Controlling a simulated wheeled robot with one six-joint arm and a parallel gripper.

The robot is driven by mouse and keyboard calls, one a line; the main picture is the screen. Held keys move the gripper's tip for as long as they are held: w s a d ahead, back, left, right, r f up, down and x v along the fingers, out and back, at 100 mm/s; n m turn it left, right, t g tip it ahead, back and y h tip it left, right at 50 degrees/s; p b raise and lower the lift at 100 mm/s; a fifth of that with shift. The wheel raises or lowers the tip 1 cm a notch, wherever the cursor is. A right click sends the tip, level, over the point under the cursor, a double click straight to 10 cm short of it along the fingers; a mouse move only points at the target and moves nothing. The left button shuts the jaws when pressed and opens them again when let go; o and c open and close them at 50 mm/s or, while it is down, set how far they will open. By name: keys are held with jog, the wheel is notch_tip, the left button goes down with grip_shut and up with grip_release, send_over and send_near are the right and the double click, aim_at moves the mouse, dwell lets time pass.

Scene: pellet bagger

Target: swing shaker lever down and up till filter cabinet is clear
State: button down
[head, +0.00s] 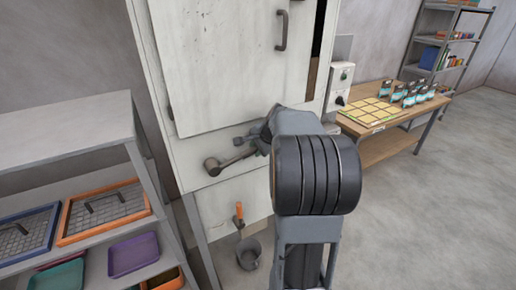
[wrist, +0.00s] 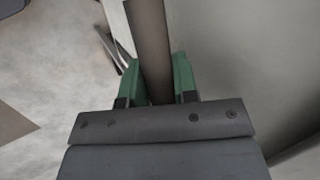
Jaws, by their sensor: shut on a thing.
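The filter cabinet (head: 225,65) is tall and off-white, with a door handle (head: 282,30) near its upper right. The shaker lever (head: 235,159) sticks out below the door, slanting down to the left to a rounded brown end. My gripper (head: 264,140) is at the lever's right part; my arm hides much of that spot. In the wrist view, the green fingers of my gripper (wrist: 158,78) are shut on the lever (wrist: 150,40), one on each side. The lever's pivot cannot be made out. The cabinet's inside is not visible.
A grey shelf (head: 65,130) with trays stands close on the left. The right floor is clear.

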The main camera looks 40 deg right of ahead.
notch_tip(320, 180, down, 10)
jog(key=m+t+y+b, duration=0.1)
jog(key=m+y+b, duration=0.1)
jog(key=y+b, duration=0.4)
jog(key=shift+a, duration=0.45)
jog(key=c, duration=1.2)
grip_release()
jog(key=shift+o, duration=0.2)
jog(key=b+v, duration=0.1)
jog(key=v, duration=1.2)
jog(key=shift+s+d, duration=0.25)
jog(key=shift+s, duration=0.1)
